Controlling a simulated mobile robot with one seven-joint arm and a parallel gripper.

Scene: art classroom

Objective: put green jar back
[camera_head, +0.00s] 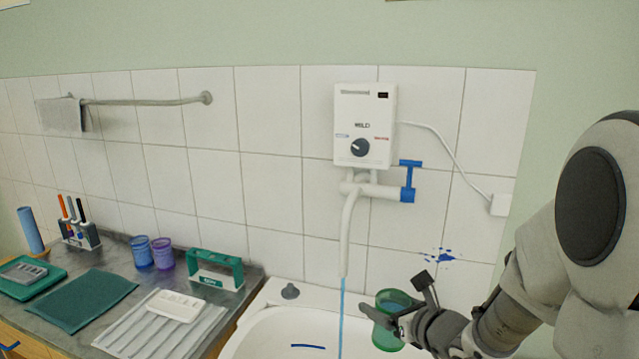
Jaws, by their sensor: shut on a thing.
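The green jar (385,338) is a translucent green cup, seen over the right part of the white sink. My gripper (396,311) comes in from the right and is shut on the jar. Its fingers cover part of the jar's right side, and the frame's lower edge is close below it. Left of the sink, a green holder (215,255) with an open front stands empty at the back of the grey counter. A blue cup (142,253) and a purple cup (163,254) stand side by side to the left of that holder.
A thin blue stream of water (342,305) falls from the heater's spout (346,240) into the sink (262,336), left of the jar. A ribbed white mat (135,340) and a green cloth (82,298) cover the front counter.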

